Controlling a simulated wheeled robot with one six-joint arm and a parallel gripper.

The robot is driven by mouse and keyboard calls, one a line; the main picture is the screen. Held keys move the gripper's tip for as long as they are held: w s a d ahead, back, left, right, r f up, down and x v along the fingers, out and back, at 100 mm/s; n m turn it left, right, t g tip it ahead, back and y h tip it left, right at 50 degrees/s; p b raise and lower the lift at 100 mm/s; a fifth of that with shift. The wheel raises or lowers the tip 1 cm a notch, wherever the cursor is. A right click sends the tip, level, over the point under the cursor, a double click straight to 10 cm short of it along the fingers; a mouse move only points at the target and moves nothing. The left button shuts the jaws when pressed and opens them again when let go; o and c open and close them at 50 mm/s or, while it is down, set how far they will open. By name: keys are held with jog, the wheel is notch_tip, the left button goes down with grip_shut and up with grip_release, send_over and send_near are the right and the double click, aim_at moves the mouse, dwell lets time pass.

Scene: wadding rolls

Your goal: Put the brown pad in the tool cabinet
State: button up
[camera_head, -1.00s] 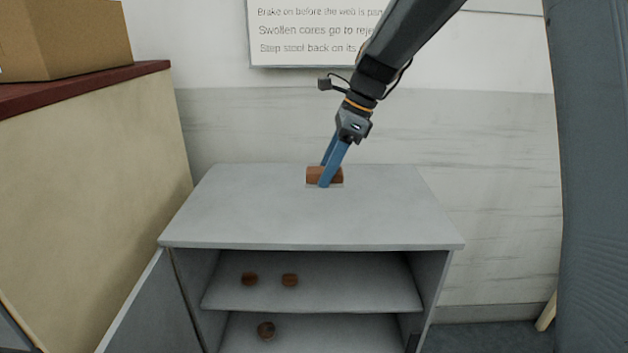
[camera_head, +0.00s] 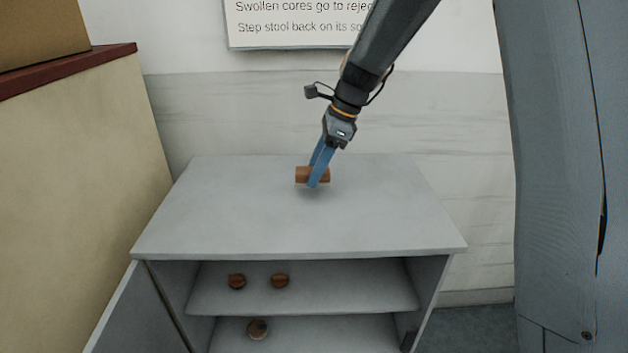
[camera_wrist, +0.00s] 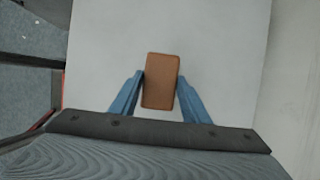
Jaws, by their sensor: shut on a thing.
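The brown pad (camera_head: 301,174) is a small reddish-brown block. My gripper (camera_head: 316,178) is shut on it, with one blue finger on each side, above the cabinet top; a faint shadow lies below it. In the wrist view the pad (camera_wrist: 160,81) shows between the two blue fingers (camera_wrist: 160,92). The tool cabinet (camera_head: 230,225) is grey, with its front open and its door (camera_head: 125,315) swung out to the left. Two round brown things (camera_head: 237,281) (camera_head: 280,281) sit on its upper shelf (camera_head: 345,290), and one (camera_head: 258,329) on the lower shelf (camera_head: 340,335).
A tan counter (camera_head: 75,190) with a dark red top stands at the left, bearing a cardboard box (camera_head: 40,30). A wall with a sign (camera_head: 290,25) is behind the cabinet. A large grey-blue body (camera_head: 560,180) fills the right side. The cabinet top is otherwise clear.

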jog(key=shift+f+p, duration=0.5)
jog(key=shift+f, duration=1.55)
jog(key=shift+f, duration=0.15)
jog(key=o, duration=1)
jog(key=shift+o, duration=0.2)
